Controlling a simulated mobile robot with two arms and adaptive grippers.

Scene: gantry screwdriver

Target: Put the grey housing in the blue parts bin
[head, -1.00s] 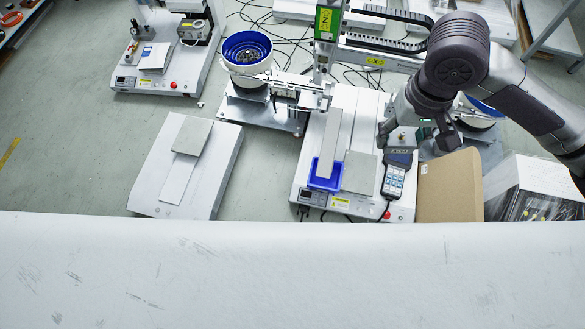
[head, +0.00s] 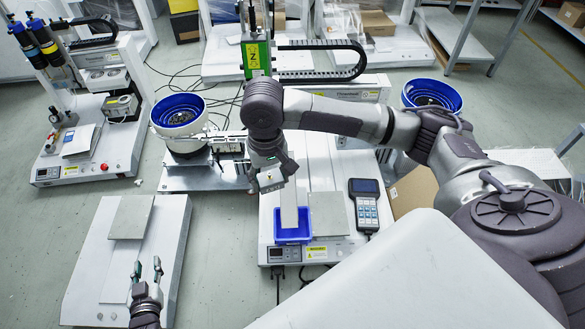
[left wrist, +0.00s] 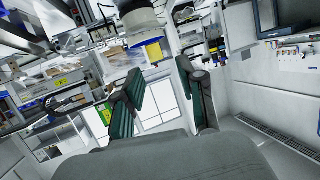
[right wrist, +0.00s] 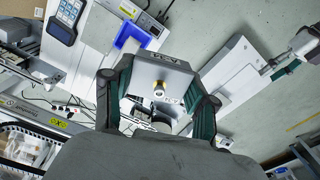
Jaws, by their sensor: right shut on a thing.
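The blue parts bin (head: 292,238) sits at the front of the middle white workstation, and it also shows in the right wrist view (right wrist: 128,38). My right gripper (head: 272,172) is above and slightly left of the bin. It is shut on the grey housing (right wrist: 170,76), a boxy part with a brass fitting, seen between the fingers in the right wrist view. In the head view the housing (head: 268,182) is small and partly hidden by the gripper. My left gripper (head: 147,271) is open and empty over the left white platform; its parted fingers show in the left wrist view (left wrist: 160,95).
A bowl feeder (head: 178,112) and metal track stand at the left. A cardboard box (head: 412,190) is at the right.

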